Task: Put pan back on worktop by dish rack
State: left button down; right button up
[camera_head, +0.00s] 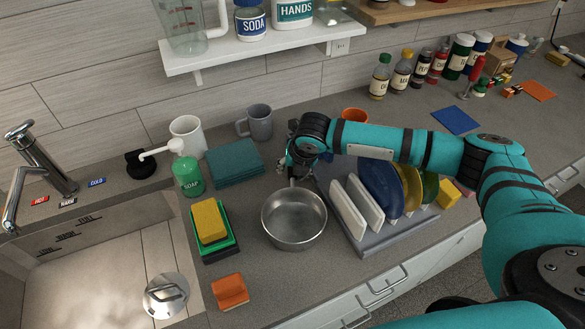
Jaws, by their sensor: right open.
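A round metal pan (295,218) sits upright and empty on the grey worktop (290,279). It is just left of the dish rack (380,237), which holds white, blue, yellow and green plates. My right gripper (292,177) is at the pan's far rim, where the handle would be. It is open, and its fingers are small and partly hidden by the wrist, so I cannot tell whether they touch the pan. My right arm reaches over the back of the rack. My left gripper is not in view.
A yellow sponge (209,221) on a green tray, an orange sponge (230,291) and a soap bottle (187,175) stand left of the pan. The sink (100,255) is farther left. Folded teal cloths (235,162) and mugs are behind. Bare worktop lies in front of the pan.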

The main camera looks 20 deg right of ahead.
jog(key=b+v, duration=0.1)
jog(key=v, duration=1.1)
jog(key=shift+b, duration=0.3)
